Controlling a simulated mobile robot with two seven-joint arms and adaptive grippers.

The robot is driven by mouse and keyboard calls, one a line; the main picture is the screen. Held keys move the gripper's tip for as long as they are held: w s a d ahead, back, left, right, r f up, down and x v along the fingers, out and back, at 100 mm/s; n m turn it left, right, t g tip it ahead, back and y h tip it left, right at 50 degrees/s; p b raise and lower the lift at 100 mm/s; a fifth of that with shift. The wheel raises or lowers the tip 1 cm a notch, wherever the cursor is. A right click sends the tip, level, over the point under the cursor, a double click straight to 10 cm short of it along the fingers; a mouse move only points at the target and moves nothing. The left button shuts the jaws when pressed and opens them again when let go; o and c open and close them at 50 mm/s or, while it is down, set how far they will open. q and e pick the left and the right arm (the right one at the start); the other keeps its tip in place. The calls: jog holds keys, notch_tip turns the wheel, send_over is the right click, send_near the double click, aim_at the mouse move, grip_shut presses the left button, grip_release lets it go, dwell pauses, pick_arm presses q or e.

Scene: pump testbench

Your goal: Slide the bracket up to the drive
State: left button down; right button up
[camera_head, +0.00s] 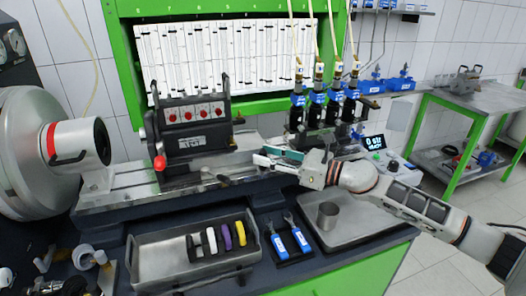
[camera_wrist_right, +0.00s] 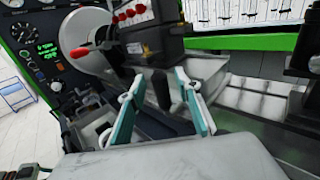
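The bracket (camera_head: 193,140) is a dark block with a row of red-marked dials and upright handles. It stands on the rails of the bench, apart from the drive (camera_head: 40,145), the big grey cylinder with a red band at the left. My right gripper (camera_head: 259,154) is just right of the bracket, pointing left. In the wrist view its two teal fingers (camera_wrist_right: 159,76) are spread, with a dark upright lever (camera_wrist_right: 162,90) between them; contact is not clear. The bracket (camera_wrist_right: 150,35) and drive (camera_wrist_right: 82,35) show beyond. My left gripper is not in view.
Bare rail (camera_head: 115,192) lies between bracket and drive. A grey tray (camera_head: 160,262) with coloured pieces stands in front, beside blue-labelled items (camera_head: 290,243) and a metal cup (camera_head: 327,215). Several black pumps with hoses (camera_head: 317,100) stand behind my right gripper.

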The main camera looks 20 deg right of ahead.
jog(key=shift+w+a, duration=0.5)
jog(key=shift+a, duration=0.05)
grip_shut()
